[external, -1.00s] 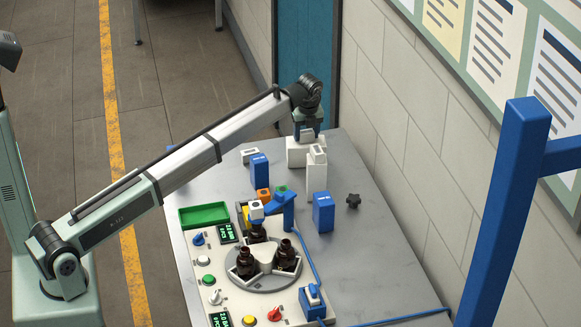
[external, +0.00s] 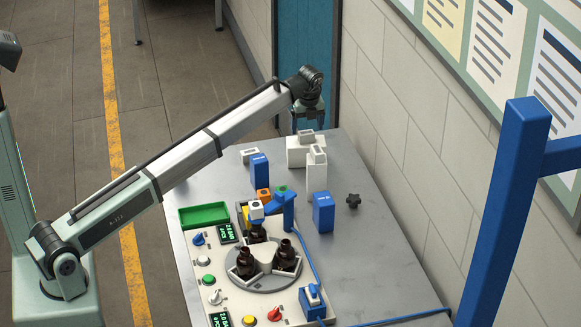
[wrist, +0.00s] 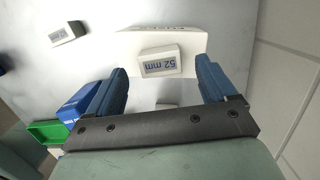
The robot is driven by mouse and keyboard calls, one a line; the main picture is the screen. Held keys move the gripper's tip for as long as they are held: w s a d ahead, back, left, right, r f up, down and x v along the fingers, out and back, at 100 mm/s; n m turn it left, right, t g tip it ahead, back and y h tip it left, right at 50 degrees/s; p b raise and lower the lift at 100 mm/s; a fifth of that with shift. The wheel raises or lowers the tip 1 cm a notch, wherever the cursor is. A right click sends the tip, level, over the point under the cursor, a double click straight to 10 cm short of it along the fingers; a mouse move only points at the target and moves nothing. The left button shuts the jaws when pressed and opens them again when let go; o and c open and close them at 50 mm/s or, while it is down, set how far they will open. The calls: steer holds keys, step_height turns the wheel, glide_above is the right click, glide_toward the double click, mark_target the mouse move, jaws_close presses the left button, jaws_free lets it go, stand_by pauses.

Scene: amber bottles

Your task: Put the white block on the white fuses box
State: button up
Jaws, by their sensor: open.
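A white block (external: 305,135) with a dark-marked face rests on top of the white fuses box (external: 298,155) at the far end of the table. In the wrist view, the white block (wrist: 160,61) reads "52 mm" and sits on the white box (wrist: 190,42), whose lettering is partly hidden. My gripper (external: 308,121) is above the block, with open blue fingers. In the wrist view, my gripper (wrist: 163,76) has one finger on each side of the block, with gaps showing between them.
A third white block (external: 249,155) lies on the table to the left. Blue boxes (external: 260,170) (external: 323,212) and a green tray (external: 204,215) stand nearer. A wall runs along the right.

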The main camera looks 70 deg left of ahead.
step_height(320, 180, up, 8)
steer(key=d, duration=0.1)
steer(key=shift+r, duration=0.25)
